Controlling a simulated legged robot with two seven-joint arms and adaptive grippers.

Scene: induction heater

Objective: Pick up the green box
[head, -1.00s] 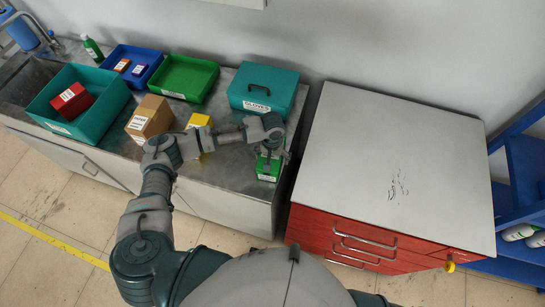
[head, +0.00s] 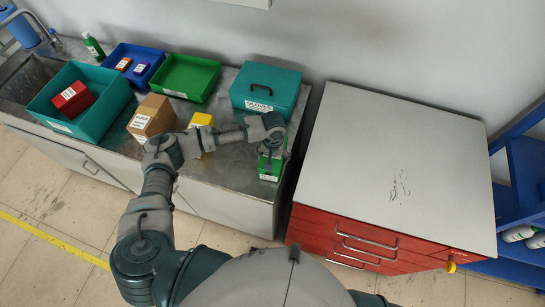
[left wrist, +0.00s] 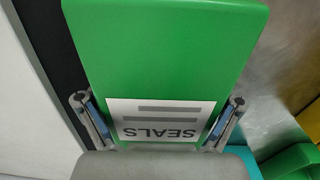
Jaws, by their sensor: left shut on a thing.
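The green box (head: 269,174) is at the right end of the metal counter, near its front edge, partly hidden under my left gripper. In the left wrist view the green box (left wrist: 165,50) fills the middle and carries a white label reading "SEALS". My left gripper (head: 270,155) comes down on it from above. In the left wrist view the left gripper's fingers (left wrist: 162,115) are on the two sides of the box, shut on it. I cannot tell whether the box is lifted off the counter. My right gripper is not in view.
On the counter (head: 232,168) stand a yellow box (head: 201,121), a brown box (head: 152,117), a teal gloves case (head: 265,88), a green tray (head: 186,76), a blue tray (head: 124,57) and a teal bin (head: 111,111) with a red box (head: 73,97). A red drawer cabinet (head: 345,238) stands right.

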